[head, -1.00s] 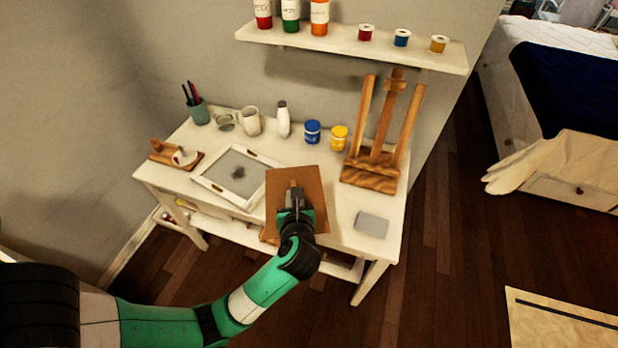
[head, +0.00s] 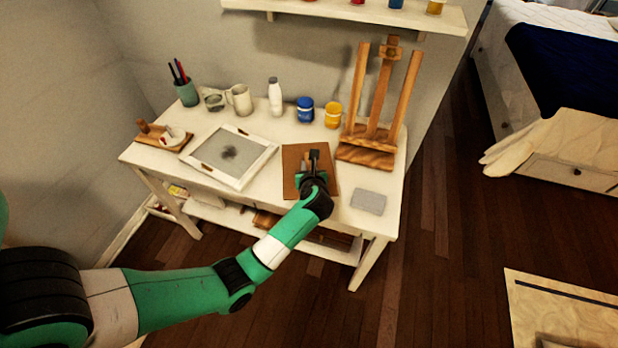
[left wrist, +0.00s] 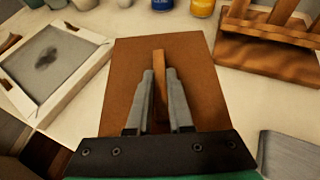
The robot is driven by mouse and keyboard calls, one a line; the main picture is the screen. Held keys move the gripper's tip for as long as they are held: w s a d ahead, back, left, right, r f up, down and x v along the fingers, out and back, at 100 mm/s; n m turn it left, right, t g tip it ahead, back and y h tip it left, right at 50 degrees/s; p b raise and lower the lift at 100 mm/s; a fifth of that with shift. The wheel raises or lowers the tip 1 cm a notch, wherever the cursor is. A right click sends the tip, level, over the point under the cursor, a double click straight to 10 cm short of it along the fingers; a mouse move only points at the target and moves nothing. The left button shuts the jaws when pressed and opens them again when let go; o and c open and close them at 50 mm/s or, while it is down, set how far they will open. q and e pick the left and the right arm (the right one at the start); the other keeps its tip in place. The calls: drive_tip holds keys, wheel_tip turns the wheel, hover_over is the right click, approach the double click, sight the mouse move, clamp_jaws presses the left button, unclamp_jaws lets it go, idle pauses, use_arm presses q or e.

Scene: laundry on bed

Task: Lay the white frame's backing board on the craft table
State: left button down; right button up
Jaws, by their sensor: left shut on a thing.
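The brown backing board (head: 292,163) lies flat, or nearly so, at the middle front of the white craft table (head: 272,203); I cannot tell if it fully touches the top. My left gripper (head: 314,156) is over it, shut on the wooden strip (left wrist: 158,62) that stands up from the board (left wrist: 125,78). The white frame (head: 241,178) lies to the left of the board, with a grey panel and a dark smudge inside; it also shows in the left wrist view (left wrist: 92,62). My right gripper is not in view.
A wooden easel (head: 367,152) stands behind the board to the right. A grey block (head: 368,201) lies at the right front. Blue (head: 305,109) and yellow (head: 333,114) jars, a white bottle (head: 275,97) and a mug (head: 240,100) line the back.

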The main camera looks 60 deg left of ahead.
use_arm(q)
drive_tip(key=shift+w+a+f, duration=0.4)
drive_tip(key=shift+w+f, duration=0.05)
drive_tip(key=shift+f, duration=0.15)
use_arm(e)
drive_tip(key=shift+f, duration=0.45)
use_arm(q)
wheel_tip(320, 180, down, 4)
drive_tip(key=b, duration=0.2)
drive_tip(key=shift+w+a+r+b, duration=0.1)
drive_tip(key=shift+w+r+b, duration=0.05)
drive_tip(key=shift+b, duration=0.2)
drive_tip(key=shift+r, duration=0.15)
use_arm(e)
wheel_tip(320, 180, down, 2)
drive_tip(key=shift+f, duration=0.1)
use_arm(q)
drive_tip(key=c, duration=0.8)
unclamp_jaws()
